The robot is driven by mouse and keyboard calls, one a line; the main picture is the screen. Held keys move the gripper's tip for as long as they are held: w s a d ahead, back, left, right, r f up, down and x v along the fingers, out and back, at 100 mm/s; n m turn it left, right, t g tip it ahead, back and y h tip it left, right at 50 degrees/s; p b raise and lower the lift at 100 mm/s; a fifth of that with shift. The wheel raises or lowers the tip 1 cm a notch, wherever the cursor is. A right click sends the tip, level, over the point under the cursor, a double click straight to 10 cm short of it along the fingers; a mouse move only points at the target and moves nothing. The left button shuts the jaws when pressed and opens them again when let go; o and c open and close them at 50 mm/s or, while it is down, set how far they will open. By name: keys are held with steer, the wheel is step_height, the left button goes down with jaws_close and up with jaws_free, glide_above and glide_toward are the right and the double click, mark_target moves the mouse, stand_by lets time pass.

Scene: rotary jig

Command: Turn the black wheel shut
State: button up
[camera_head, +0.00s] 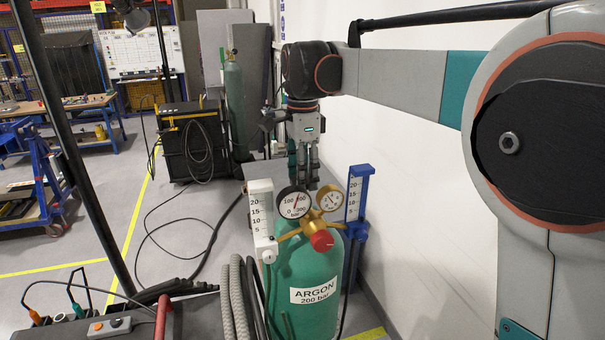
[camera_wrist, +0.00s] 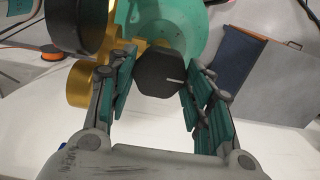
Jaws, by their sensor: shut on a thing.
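The black wheel (camera_wrist: 157,76) shows in the wrist view as a dark, faceted knob with a short pale mark. It sits in front of the green cylinder (camera_wrist: 185,20) and brass fittings (camera_wrist: 78,82). My gripper (camera_wrist: 158,82) has one finger on each side of the wheel and is shut on it. In the head view, my gripper (camera_head: 309,182) points down behind the pressure gauges at the top of the green argon cylinder (camera_head: 312,272). The wheel cannot be made out clearly there.
Two round gauges (camera_head: 294,203) and a red knob (camera_head: 321,240) are close in front of my gripper. A white flow tube (camera_head: 262,215) stands left and a blue one (camera_head: 355,205) right. A white wall (camera_head: 420,180) runs along the right. Hoses (camera_head: 238,300) hang left of the cylinder.

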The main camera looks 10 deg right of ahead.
stand_by(0.4)
steer(key=o, duration=1)
steer(key=shift+o, duration=0.2)
step_height(320, 180, up, 12)
steer(key=s+d+f+n+t, duration=0.2)
steer(key=s+d+f+n, duration=0.25)
steer(key=s+f, duration=0.35)
steer(key=s+d+f+n+t, duration=0.35)
steer(key=s+f+n, duration=0.25)
steer(key=s, duration=0.4)
steer(key=s+d+f+n+t, duration=0.2)
steer(key=s+d+f+n, duration=0.3)
steer(key=s+f, duration=0.4)
step_height(320, 180, down, 28)
steer(key=s+b, duration=0.1)
steer(key=b, duration=2.8)
steer(key=shift+f, duration=0.25)
